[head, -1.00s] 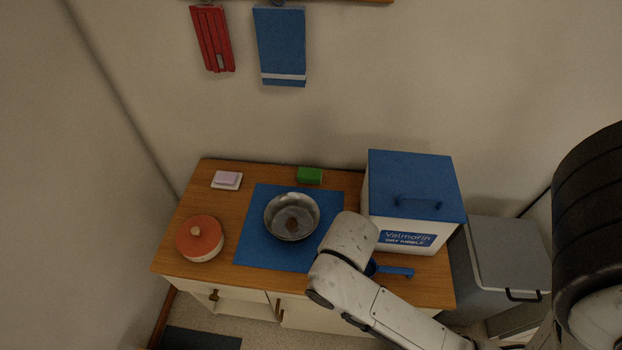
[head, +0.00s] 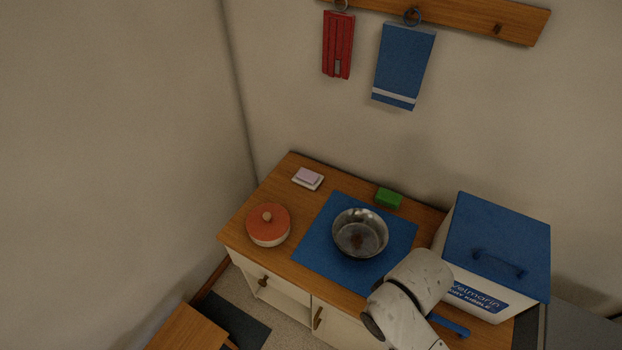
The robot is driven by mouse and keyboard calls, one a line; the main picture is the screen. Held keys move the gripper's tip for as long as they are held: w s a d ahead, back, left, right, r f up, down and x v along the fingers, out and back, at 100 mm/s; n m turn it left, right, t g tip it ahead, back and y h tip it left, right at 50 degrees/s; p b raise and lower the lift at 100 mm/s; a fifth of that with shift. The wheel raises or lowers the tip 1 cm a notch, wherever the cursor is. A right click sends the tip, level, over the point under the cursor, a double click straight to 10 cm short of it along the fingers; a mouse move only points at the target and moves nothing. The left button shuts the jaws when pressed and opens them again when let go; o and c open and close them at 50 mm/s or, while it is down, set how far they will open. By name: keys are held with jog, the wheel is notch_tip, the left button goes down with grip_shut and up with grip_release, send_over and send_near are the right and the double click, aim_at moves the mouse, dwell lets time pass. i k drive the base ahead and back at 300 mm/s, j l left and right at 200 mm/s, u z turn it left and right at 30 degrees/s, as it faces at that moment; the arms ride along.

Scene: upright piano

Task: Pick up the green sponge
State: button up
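The green sponge (head: 389,198) is a small block lying on the wooden cabinet top, near its back edge. It sits just behind the blue mat (head: 313,244) and the metal bowl (head: 360,233). My arm comes in from the bottom of the head view, in front of the bowl and apart from the sponge. My gripper cannot be made out; only pale arm links show.
A white bin with a blue lid (head: 497,241) stands right of the sponge. A red-lidded pot (head: 268,225) and a pink soap on a dish (head: 308,178) are to the left. A blue handle (head: 449,326) shows beside my arm. A blue towel (head: 403,65) hangs above.

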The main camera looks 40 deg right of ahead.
aim_at(386, 197)
jog(key=i+j+z, duration=0.15)
jog(key=z, duration=0.25)
jog(key=i+j+z, duration=0.15)
jog(key=z, duration=0.25)
